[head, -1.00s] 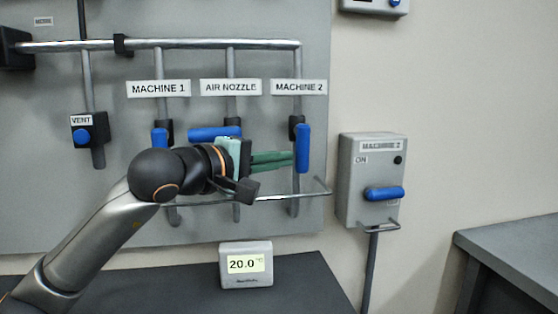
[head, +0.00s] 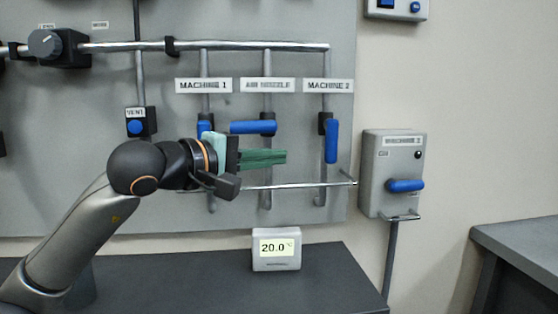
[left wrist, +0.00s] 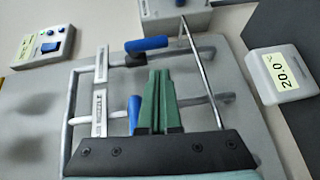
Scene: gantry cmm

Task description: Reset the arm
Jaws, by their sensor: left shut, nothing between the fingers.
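My left arm comes in from the left in the head view. Its left gripper (head: 285,158) points right, with green fingers closed together and nothing between them. It hovers in front of the panel, below the horizontal blue AIR NOZZLE handle (head: 253,127) and left of the vertical blue MACHINE 2 handle (head: 331,141), apart from the latter. The MACHINE 1 handle (head: 205,127) is partly hidden behind my wrist. In the left wrist view the shut fingers (left wrist: 159,72) point up the picture, with a blue handle (left wrist: 146,44) beyond their tips. My right gripper is not in view.
A metal rail (head: 300,185) runs across the panel's lower front. The MACHINE 2 switch box (head: 370,174) with a blue lever stands right of the panel. A display (head: 276,250) reading 20.0 sits on the dark bench (head: 200,275). Another counter (head: 525,245) is at right.

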